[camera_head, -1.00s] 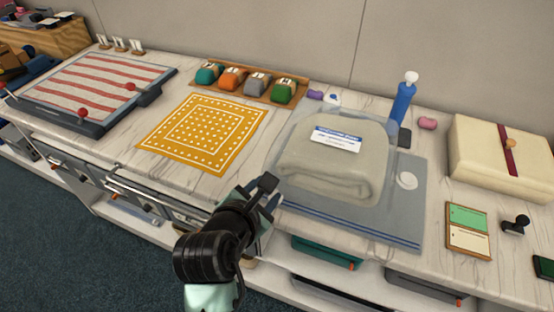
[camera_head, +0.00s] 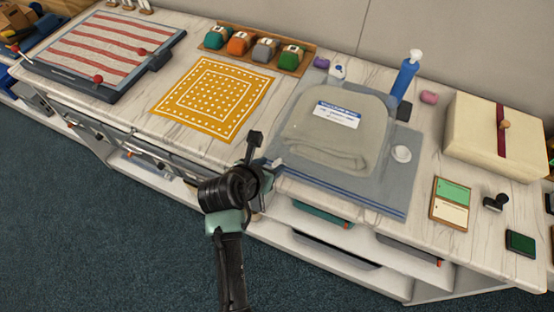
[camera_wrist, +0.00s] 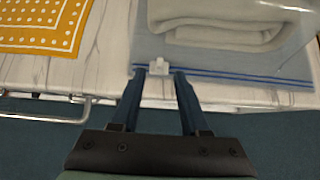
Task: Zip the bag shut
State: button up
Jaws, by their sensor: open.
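The bag (camera_head: 395,178) is a clear, bluish flat pouch lying on the counter, with a folded grey-beige cloth (camera_head: 330,150) inside it. A blue zip strip (camera_head: 345,194) runs along its near edge, close to the counter's front edge. In the wrist view the strip (camera_wrist: 240,76) shows as blue lines, with a small white slider (camera_wrist: 160,67) at its left end. My gripper (camera_wrist: 158,80) is open, its two dark fingers pointing at the slider, one to each side in the picture. I cannot tell whether they touch it. In the head view my gripper (camera_head: 262,150) is at the bag's near left corner.
A yellow dotted cloth (camera_head: 212,98) lies left of the bag. A blue bottle (camera_head: 404,78), a pink object (camera_head: 429,97) and a cream box (camera_head: 490,135) stand behind and right. A green-and-cream card (camera_head: 451,203) lies right. Drawer handles (camera_wrist: 45,117) project below the counter edge.

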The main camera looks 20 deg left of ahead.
aim_at(279, 161)
jog(key=shift+b+x, duration=0.3)
jog(key=shift+x, duration=2.4)
grip_shut()
